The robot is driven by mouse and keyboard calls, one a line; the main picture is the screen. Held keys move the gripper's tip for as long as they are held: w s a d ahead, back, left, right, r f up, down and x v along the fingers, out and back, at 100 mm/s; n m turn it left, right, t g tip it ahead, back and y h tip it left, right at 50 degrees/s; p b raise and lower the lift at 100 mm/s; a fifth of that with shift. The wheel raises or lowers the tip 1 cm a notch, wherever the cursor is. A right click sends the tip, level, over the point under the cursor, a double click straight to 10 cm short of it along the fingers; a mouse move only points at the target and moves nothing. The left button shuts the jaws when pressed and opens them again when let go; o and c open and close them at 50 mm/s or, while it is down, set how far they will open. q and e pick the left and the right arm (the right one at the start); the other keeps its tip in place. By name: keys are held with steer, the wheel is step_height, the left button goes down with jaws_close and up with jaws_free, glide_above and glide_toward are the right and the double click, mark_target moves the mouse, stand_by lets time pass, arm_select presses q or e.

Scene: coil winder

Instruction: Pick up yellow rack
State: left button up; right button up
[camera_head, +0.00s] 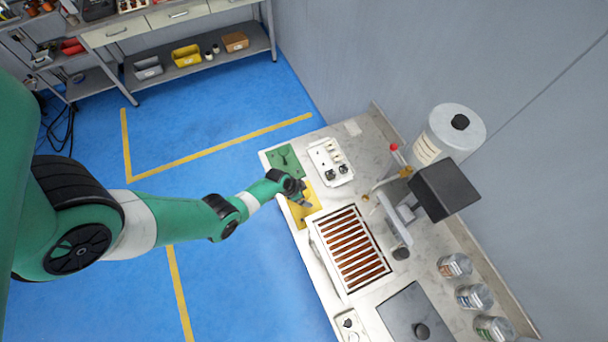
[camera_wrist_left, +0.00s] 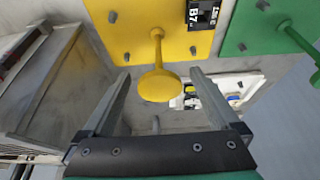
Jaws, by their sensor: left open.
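The yellow rack (camera_head: 301,217) lies at the left edge of the workbench, partly hidden by my left gripper in the head view. In the left wrist view it is a yellow plate (camera_wrist_left: 130,35) with a stem ending in a round yellow knob (camera_wrist_left: 160,86). My left gripper (camera_head: 304,198) is right over the rack. In the left wrist view its open fingers (camera_wrist_left: 160,75) stand on either side of the knob, with gaps showing at both sides. My right gripper is in neither view.
A green plate (camera_head: 283,160) with a similar peg lies next to the yellow one. A white tray of small parts (camera_head: 330,162) sits behind. A box with copper-coloured bars (camera_head: 350,250) stands close in front. Glass jars (camera_head: 455,265) line the right side.

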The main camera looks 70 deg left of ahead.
arm_select(q)
jaws_close()
stand_by(0.5)
